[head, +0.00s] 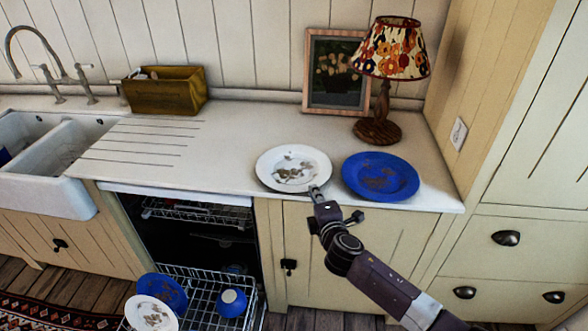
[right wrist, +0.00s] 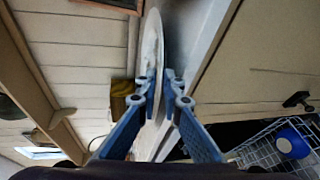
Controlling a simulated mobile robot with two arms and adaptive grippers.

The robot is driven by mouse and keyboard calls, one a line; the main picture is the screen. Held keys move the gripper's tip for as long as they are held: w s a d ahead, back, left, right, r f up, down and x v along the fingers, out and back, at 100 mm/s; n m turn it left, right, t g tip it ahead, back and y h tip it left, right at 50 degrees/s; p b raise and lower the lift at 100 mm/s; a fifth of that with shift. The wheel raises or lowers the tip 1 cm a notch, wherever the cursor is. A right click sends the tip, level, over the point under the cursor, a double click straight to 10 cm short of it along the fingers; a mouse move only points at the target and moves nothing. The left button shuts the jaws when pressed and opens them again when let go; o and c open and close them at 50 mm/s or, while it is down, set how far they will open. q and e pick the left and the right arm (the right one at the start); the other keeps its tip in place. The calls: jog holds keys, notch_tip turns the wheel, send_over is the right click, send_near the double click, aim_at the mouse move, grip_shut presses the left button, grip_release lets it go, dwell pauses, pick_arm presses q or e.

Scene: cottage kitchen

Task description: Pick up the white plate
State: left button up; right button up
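The white plate (head: 268,162), with a brown pattern in its middle, is on the countertop near its front edge. My right gripper (head: 316,192) reaches in from the lower right to the plate's front rim. In the right wrist view the plate (right wrist: 157,40) shows edge-on, with its rim between the two blue fingertips (right wrist: 162,78). The fingers are close together on the rim, one on each face. Any lift off the counter is too small to tell. My left gripper is in neither view.
A blue plate (head: 381,190) lies just right of the white plate. A lamp (head: 378,130) and a framed picture (head: 338,103) stand behind. An open dishwasher (head: 207,290) with dishes is below left. The countertop (head: 225,135) left of the plate is clear.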

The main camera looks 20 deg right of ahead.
jog(key=x, duration=0.3)
jog(key=shift+w+f, duration=0.15)
jog(key=shift+w, duration=0.15)
jog(key=shift+d, duration=0.1)
grip_shut()
